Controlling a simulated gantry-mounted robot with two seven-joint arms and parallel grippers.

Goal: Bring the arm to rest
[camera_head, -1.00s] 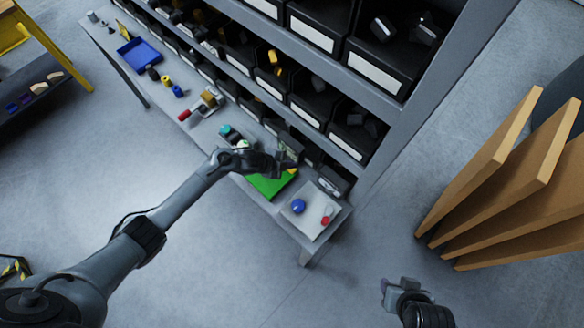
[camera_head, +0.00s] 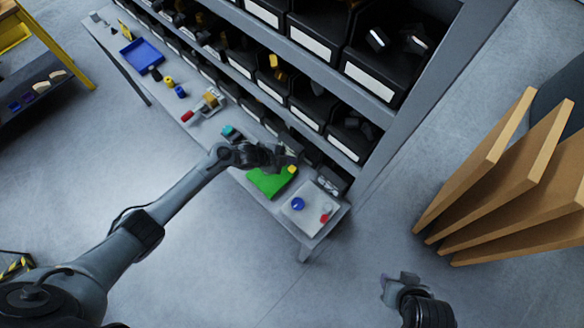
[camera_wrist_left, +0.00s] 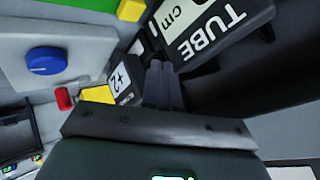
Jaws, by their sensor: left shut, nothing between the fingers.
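My left arm reaches in from the left in the head view. Its gripper (camera_head: 282,158) is over the workbench, above the far edge of a green board (camera_head: 265,183). In the left wrist view its two fingers (camera_wrist_left: 163,75) are together with nothing between them. They point toward black blocks, one labelled "TUBE cm" (camera_wrist_left: 222,22) and one labelled "+2" (camera_wrist_left: 122,84); contact cannot be told. My right gripper (camera_head: 398,285) is at the lower right, over open floor and away from the bench; its jaws are too small to read.
A grey plate (camera_head: 312,222) with a blue knob (camera_head: 298,204) and a red part (camera_head: 324,218) is at the bench's near end. A shelf rack with black bins (camera_head: 312,100) stands behind. A blue tray (camera_head: 140,53) lies farther left. Wooden panels (camera_head: 500,190) stand right.

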